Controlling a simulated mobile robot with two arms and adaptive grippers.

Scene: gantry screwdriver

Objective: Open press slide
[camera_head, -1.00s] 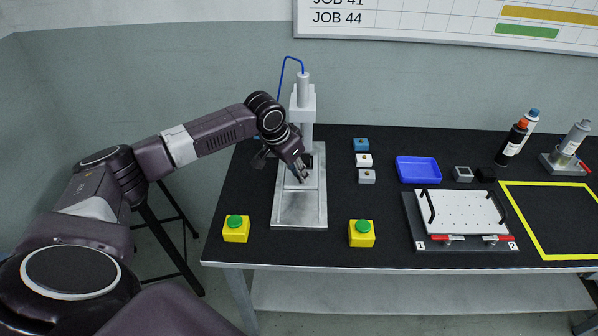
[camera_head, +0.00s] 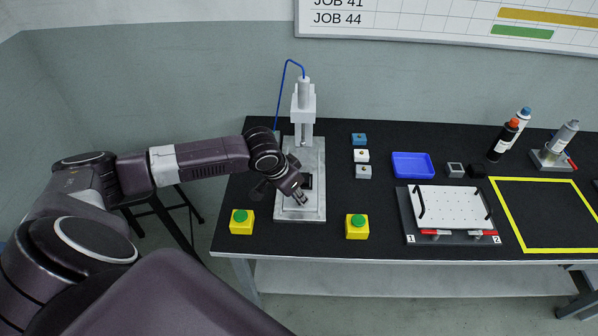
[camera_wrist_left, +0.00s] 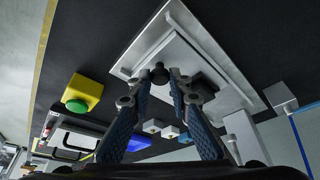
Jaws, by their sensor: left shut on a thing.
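The grey press (camera_head: 303,103) stands at the back left of the black table, its light base (camera_head: 312,215) reaching toward the front edge. The slide (camera_head: 286,203), a paler plate with a dark square recess, lies on the base, forward of the press head. In the left wrist view the slide (camera_wrist_left: 172,46) has a dark round knob (camera_wrist_left: 159,73). My left gripper (camera_head: 302,199) is at the slide's front part, and in the left wrist view its fingers (camera_wrist_left: 160,82) are shut on the knob. The gripper and wrist hide part of the slide. My right gripper is out of view.
Yellow boxes with green buttons stand left (camera_head: 242,222) and right (camera_head: 357,227) of the base. Small blocks (camera_head: 362,156), a blue tray (camera_head: 413,166) and a white perforated plate (camera_head: 449,207) lie to the right. Bottles stand at the back right. A blue hose (camera_head: 279,95) runs behind the press.

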